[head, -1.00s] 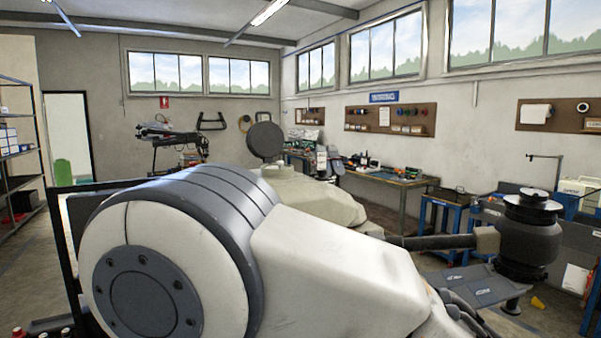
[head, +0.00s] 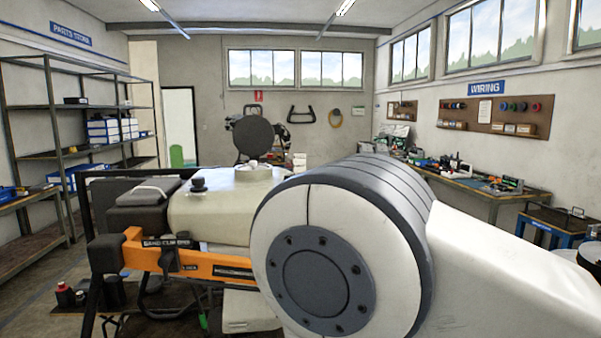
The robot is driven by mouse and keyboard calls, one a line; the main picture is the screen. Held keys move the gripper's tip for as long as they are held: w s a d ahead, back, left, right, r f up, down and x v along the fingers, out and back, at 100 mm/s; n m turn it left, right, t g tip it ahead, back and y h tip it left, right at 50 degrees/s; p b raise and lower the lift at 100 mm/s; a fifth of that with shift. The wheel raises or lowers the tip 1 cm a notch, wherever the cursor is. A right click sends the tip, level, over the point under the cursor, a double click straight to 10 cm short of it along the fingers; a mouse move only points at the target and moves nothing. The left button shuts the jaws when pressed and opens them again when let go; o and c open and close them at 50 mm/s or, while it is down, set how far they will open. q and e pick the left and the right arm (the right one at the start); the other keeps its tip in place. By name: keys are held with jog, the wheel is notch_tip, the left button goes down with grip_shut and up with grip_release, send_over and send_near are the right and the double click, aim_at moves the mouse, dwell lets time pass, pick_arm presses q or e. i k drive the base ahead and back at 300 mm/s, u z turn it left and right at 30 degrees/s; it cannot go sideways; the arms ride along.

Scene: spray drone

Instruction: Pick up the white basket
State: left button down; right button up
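I cannot make out a white basket in the head view. A pale boxy part (head: 248,308) shows low under the drone, but I cannot tell what it is. Neither of my grippers is in view. A large white and dark grey rounded joint with a bolted disc fills the right foreground, close to the camera, and hides much of what lies behind it.
The spray drone, with a cream tank (head: 212,215) and an orange arm (head: 205,265), stands ahead. Shelves (head: 55,155) with boxes line the left wall. A workbench (head: 485,195) stands at the right. Floor shows at the lower left between shelves and drone.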

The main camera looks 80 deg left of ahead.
aim_at(253, 164)
jog(key=i, duration=0.45)
jog(key=u, duration=2.5)
